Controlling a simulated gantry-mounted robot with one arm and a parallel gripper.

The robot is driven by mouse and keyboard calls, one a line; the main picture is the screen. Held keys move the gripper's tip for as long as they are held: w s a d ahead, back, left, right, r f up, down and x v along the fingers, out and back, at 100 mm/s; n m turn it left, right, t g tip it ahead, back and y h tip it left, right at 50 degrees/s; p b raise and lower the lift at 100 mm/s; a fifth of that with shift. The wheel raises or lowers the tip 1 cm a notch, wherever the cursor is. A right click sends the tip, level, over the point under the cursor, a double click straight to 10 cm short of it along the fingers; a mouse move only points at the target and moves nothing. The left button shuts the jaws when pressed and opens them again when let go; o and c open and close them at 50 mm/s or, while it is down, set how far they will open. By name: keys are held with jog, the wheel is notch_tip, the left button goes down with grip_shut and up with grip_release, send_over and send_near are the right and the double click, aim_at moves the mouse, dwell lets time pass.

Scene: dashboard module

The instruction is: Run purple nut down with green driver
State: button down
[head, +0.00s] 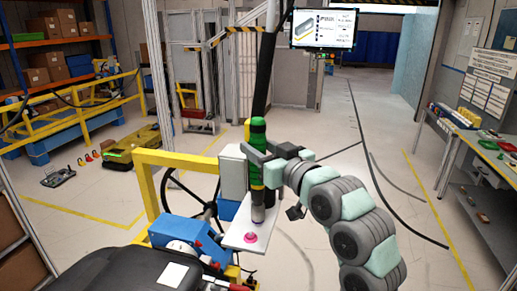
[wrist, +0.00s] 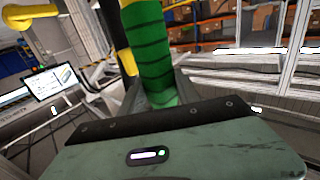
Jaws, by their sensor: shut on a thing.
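The green driver (head: 257,135) stands upright in the head view, with dark bands and a grey lower end. My gripper (head: 262,162) is shut on its body from the right. In the wrist view the driver (wrist: 150,50) is large and upright between my gripper's fingers (wrist: 155,95); its lower end is hidden there. Below it is a small white plate (head: 236,235) with a pink-purple piece (head: 250,238), which appears to be the purple nut. The driver's lower end is over the plate, behind and slightly right of that piece. I cannot tell whether they touch.
A yellow frame (head: 175,158) with a blue unit (head: 180,232) and a steering wheel (head: 195,200) stands left of the plate. A black dashboard part (head: 120,268) is in front. A hanging screen (head: 322,28) is behind. A workbench (head: 470,135) is at the right; the floor between is open.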

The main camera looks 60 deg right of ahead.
aim_at(261, 125)
dwell(0.3)
jog(key=shift+r+p, duration=0.5)
jog(key=shift+r, duration=2.45)
